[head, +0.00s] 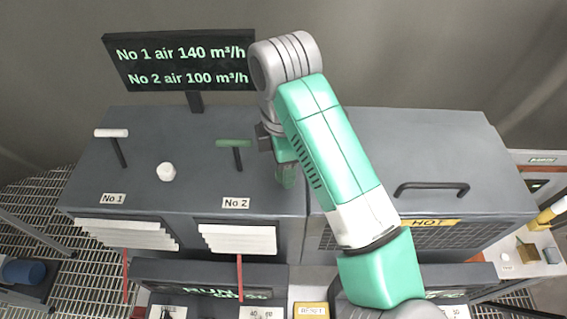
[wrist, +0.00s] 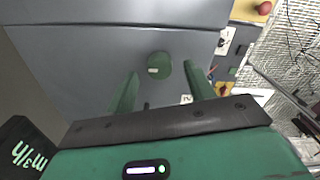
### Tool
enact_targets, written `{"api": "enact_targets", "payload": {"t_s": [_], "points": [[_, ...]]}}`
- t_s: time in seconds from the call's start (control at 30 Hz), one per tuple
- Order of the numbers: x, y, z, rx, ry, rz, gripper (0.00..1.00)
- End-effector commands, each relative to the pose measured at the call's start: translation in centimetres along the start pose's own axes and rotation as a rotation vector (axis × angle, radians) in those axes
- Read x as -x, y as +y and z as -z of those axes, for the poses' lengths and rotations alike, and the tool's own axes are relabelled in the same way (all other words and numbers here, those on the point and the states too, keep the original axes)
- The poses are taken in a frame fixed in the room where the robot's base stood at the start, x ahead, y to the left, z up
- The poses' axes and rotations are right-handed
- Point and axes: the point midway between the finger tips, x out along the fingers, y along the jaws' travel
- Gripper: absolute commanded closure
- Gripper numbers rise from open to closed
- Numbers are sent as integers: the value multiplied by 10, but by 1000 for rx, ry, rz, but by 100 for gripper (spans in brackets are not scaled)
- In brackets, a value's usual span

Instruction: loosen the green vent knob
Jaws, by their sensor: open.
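The green vent knob (wrist: 159,65) shows in the wrist view as a round green cap with a pale mark, on the grey cabinet top. My gripper (wrist: 161,70) is open, its two green fingers apart on either side of the knob in that view. The knob appears beyond the fingertips; I cannot tell how much gap is left. In the head view my gripper (head: 286,178) points down over the cabinet top, right of the green T-handle (head: 234,143). I cannot make out the knob there; my gripper or arm likely hides it.
A white knob (head: 166,172) and a white T-handle (head: 111,133) stand on the left of the cabinet top (head: 140,160). The display (head: 180,62) rises behind, reading No 1 air 140 and No 2 air 100 m³/h. A black handle (head: 432,187) is at right, above a HOT label.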

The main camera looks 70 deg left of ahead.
Motion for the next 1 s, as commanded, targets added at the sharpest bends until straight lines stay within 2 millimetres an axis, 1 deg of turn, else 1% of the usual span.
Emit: {"api": "enact_targets", "payload": {"t_s": [0.03,0.2,0.33,0.47,1.0], "points": [[11,0,-1,0,-7,-2,47],[44,0,0,0,-5,0,47],[60,0,0,0,-3,-1,47],[65,0,1,0,0,0,47],[65,0,1,0,0,0,47]]}}
